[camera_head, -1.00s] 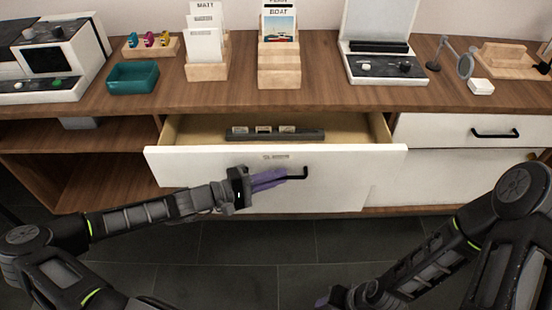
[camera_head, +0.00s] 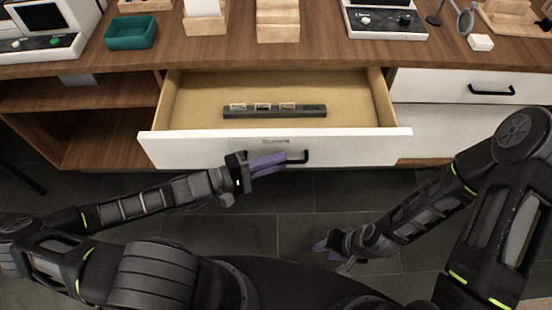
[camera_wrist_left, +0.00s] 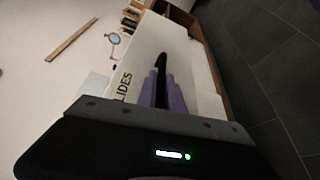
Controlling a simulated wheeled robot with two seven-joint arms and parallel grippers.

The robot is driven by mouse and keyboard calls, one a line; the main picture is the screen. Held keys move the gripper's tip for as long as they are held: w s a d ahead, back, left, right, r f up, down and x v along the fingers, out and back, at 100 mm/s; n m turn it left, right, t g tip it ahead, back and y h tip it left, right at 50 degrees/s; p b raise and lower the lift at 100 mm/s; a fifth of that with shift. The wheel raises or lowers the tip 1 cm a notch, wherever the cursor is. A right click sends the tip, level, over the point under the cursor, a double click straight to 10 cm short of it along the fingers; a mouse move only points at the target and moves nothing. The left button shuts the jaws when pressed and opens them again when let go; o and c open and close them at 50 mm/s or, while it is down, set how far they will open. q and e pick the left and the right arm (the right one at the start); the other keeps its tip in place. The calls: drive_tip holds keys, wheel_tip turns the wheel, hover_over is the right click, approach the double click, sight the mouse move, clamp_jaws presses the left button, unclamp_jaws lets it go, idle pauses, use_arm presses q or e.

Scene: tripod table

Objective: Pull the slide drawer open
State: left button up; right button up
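The slide drawer (camera_head: 215,146) has a white front and stands well out from the cabinet. Inside it lies a dark slide tray (camera_head: 275,111) with several small slides. The black handle (camera_head: 300,158) is on the drawer front. My left gripper (camera_head: 284,160) has its purple fingers at this handle, shut around it. In the left wrist view the fingers (camera_wrist_left: 164,88) close on the black handle (camera_wrist_left: 163,65), beside the printed word SLIDES. My right gripper (camera_head: 325,250) hangs low over the floor, away from the drawer; its finger gap is unclear.
The wooden cabinet top (camera_head: 340,52) carries a teal tray (camera_head: 131,32), a wooden card holder (camera_head: 278,22) and a white device (camera_head: 385,22). A second white drawer (camera_head: 440,88) at the right is closed. Dark floor tiles in front are clear.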

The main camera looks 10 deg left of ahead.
use_arm(q)
drive_tip(key=o, duration=0.4)
drive_tip(key=shift+o, duration=0.2)
drive_tip(key=shift+a, duration=0.1)
drive_tip(key=v, duration=0.7)
drive_tip(key=shift+s+a, duration=0.25)
drive_tip(key=shift+a, duration=0.05)
